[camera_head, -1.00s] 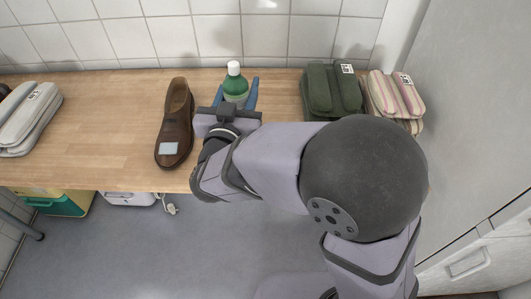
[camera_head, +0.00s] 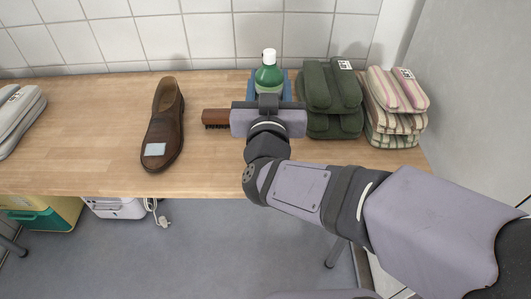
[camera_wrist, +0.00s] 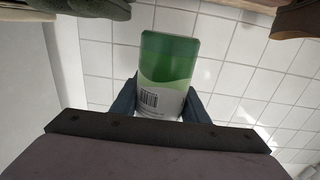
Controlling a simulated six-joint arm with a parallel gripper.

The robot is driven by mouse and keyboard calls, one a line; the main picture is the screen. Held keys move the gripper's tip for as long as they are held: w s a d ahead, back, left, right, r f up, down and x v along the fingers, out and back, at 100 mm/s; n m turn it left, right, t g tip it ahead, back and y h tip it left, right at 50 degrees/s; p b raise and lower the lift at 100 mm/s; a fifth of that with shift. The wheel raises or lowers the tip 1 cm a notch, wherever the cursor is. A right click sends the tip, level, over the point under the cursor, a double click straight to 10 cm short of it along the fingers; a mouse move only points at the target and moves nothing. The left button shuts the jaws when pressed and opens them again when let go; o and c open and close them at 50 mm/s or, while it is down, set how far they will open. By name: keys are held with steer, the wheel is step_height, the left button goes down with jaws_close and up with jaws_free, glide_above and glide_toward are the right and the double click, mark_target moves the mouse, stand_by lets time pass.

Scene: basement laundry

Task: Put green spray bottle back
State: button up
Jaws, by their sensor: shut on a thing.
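The green spray bottle (camera_head: 268,77) has a green body, a white cap and a white label with a barcode. My gripper (camera_head: 269,88) is shut on it, with one blue finger on each side. In the wrist view the bottle (camera_wrist: 168,75) sits between the two fingers (camera_wrist: 160,100), its green end free against wall tiles. It appears held up off the table, close to the left of the folded green towels. The bottle's lower part is hidden behind my gripper in the head view.
Folded green towels (camera_head: 333,92) and striped towels (camera_head: 397,95) stand at the right of the wooden table (camera_head: 90,135). A brown brush (camera_head: 215,118) lies left of my gripper. A brown shoe (camera_head: 163,125) stands further left, grey folded cloths (camera_head: 18,118) at the far left.

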steer(key=shift+y, duration=0.3)
steer(key=shift+a+f+b, duration=0.15)
steer(key=shift+f+b, duration=0.6)
steer(key=shift+f, duration=1.05)
steer(key=shift+a+f+b, duration=0.15)
steer(key=shift+f+b, duration=0.6)
steer(key=shift+f, duration=1.05)
steer(key=shift+a+f+b, duration=0.15)
steer(key=shift+f+b, duration=0.6)
steer(key=shift+f, duration=1.05)
steer(key=shift+f, duration=0.2)
steer(key=o, duration=1.4)
steer(key=shift+c, duration=0.2)
